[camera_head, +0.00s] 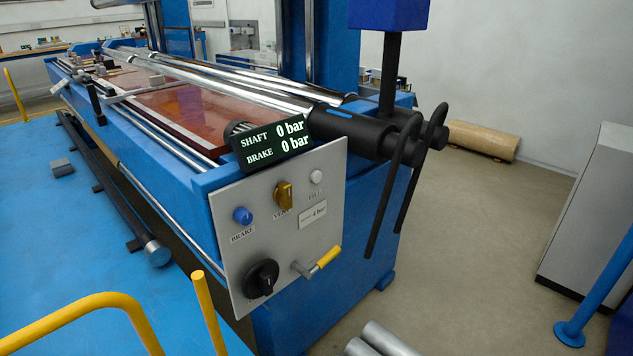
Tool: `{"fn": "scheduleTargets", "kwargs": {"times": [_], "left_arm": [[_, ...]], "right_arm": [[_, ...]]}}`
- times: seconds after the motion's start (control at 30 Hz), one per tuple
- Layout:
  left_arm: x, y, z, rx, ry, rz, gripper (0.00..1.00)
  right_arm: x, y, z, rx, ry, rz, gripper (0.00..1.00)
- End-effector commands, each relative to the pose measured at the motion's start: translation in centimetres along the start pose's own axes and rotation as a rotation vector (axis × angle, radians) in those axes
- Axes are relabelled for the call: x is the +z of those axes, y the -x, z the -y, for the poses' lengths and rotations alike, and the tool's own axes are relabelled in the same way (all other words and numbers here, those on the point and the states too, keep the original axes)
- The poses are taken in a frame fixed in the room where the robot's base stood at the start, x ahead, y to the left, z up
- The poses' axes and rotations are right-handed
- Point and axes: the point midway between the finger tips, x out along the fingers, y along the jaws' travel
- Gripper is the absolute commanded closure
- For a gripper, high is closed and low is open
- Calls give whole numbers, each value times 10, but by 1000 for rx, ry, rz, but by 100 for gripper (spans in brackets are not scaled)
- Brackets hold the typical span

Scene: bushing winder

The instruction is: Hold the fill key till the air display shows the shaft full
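The fill key (316,177) is a small pale round button at the upper right of the grey control panel (240,289), above a faint label that seems to read FILL. The air display (271,144) is a black screen above the panel. It reads SHAFT 0 bar and BRAKE 0 bar. The shaft (350,131), with a black end and a blue strip, lies along the top of the blue machine. Neither of my grippers shows in the head view.
The panel also carries a yellow VENT knob (283,196), a blue BRAKE knob (242,215), a black dial (262,278) and a yellow-handled lever (328,257). Black curved bars (391,185) hang right of the panel. A yellow rail (95,303) stands at front left.

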Motion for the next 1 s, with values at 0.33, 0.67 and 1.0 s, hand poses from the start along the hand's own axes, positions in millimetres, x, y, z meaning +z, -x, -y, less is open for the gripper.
{"fn": "scheduleTargets", "kwargs": {"times": [0.33,0.67,1.0], "left_arm": [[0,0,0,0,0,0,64],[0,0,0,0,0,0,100],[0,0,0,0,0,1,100]], "right_arm": [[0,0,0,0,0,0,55],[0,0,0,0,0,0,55],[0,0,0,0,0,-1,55]]}}
